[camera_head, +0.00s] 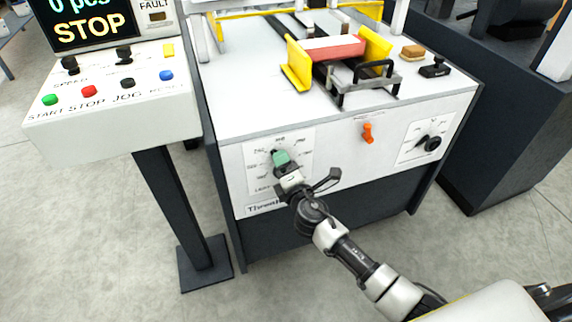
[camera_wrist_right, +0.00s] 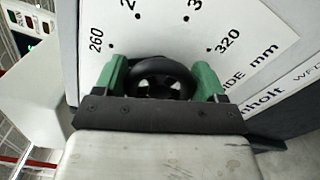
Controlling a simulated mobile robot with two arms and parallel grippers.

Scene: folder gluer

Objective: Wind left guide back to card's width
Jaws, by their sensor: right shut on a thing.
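My right gripper (camera_head: 281,160) is at the left dial on the machine's front panel. Its green fingers (camera_wrist_right: 162,80) are shut on a round black knob (camera_wrist_right: 163,68), one finger on each side. The white dial plate (camera_wrist_right: 215,22) carries a mm scale with 260 and 320 readable; the knob's pointer is hidden. On the machine top, the yellow left guide (camera_head: 297,66) stands left of a red card stack (camera_head: 334,47). The yellow right guide (camera_head: 375,46) stands at its other side. Whether the left guide touches the cards cannot be told. My left gripper is out of view.
The front panel also has an orange lever (camera_head: 368,133) and a second dial knob (camera_head: 431,143) at right. A control box (camera_head: 110,110) on a post stands at left, its screen (camera_head: 92,22) reading STOP. A wooden-backed brush (camera_head: 413,51) lies on the machine top.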

